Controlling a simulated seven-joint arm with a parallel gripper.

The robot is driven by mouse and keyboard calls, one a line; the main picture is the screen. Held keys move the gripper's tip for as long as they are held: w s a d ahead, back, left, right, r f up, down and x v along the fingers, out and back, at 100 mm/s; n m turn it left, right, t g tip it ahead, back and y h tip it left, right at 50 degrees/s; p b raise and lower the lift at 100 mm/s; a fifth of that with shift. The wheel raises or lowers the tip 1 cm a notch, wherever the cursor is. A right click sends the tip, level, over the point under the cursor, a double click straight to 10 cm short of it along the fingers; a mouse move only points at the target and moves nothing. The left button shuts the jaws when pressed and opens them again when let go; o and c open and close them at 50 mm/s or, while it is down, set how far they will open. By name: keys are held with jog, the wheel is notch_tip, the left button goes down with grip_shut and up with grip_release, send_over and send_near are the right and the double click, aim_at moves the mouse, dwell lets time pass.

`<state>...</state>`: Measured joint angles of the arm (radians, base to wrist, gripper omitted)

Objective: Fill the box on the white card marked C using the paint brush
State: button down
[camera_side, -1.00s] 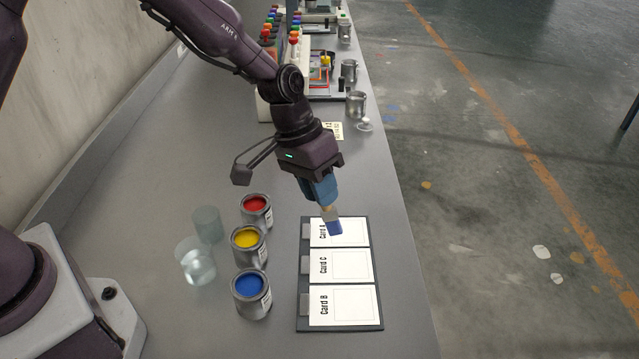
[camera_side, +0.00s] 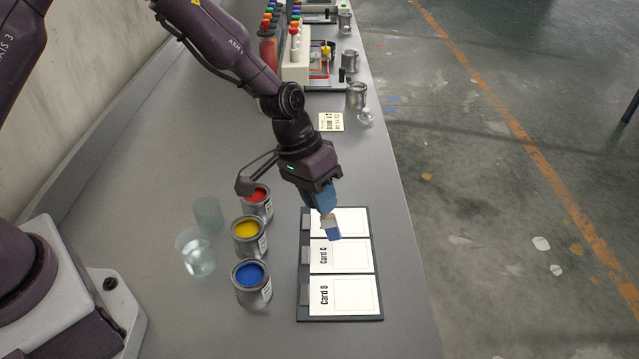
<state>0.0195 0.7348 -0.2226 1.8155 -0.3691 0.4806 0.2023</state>
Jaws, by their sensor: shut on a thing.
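My gripper (camera_side: 320,186) is shut on the paint brush (camera_side: 329,218), which has a blue handle and points down with blue on its bristles. The bristle tip shows over the upper edge of Card C (camera_side: 325,256), the middle white card; I cannot tell whether it touches. The outlined box on Card C (camera_side: 354,257) looks white. Card B (camera_side: 322,296) lies nearest, with an empty box. The far card (camera_side: 351,221) is partly hidden by the brush and gripper. All three cards lie on a dark board (camera_side: 340,320).
Open cans of red (camera_side: 258,194), yellow (camera_side: 247,230) and blue paint (camera_side: 250,275) stand left of the board. Two clear glasses (camera_side: 196,255) stand left of the cans. Metal cups (camera_side: 356,95) and a rack of coloured bottles are farther back. The bench's right edge is close to the board.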

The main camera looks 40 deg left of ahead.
jog(key=shift+f, duration=0.85)
jog(key=shift+w+d+f, duration=0.3)
jog(key=shift+f, duration=0.3)
jog(key=shift+w+d+f, duration=0.1)
jog(key=shift+w+d, duration=1.75)
jog(key=shift+d, duration=0.05)
jog(key=shift+s+a, duration=2.15)
jog(key=shift+a, duration=0.05)
jog(key=w+d, duration=0.4)
jog(key=shift+w+d, duration=0.25)
jog(key=shift+d, duration=0.05)
jog(key=shift+s+d, duration=0.75)
jog(key=shift+s, duration=0.15)
jog(key=shift+s+a, duration=2.1)
jog(key=shift+a, duration=0.05)
jog(key=shift+w+d, duration=2.15)
jog(key=shift+d, duration=0.05)
jog(key=shift+s+a, duration=2.2)
jog(key=shift+a, duration=0.05)
notch_tip(320, 180, up, 8)
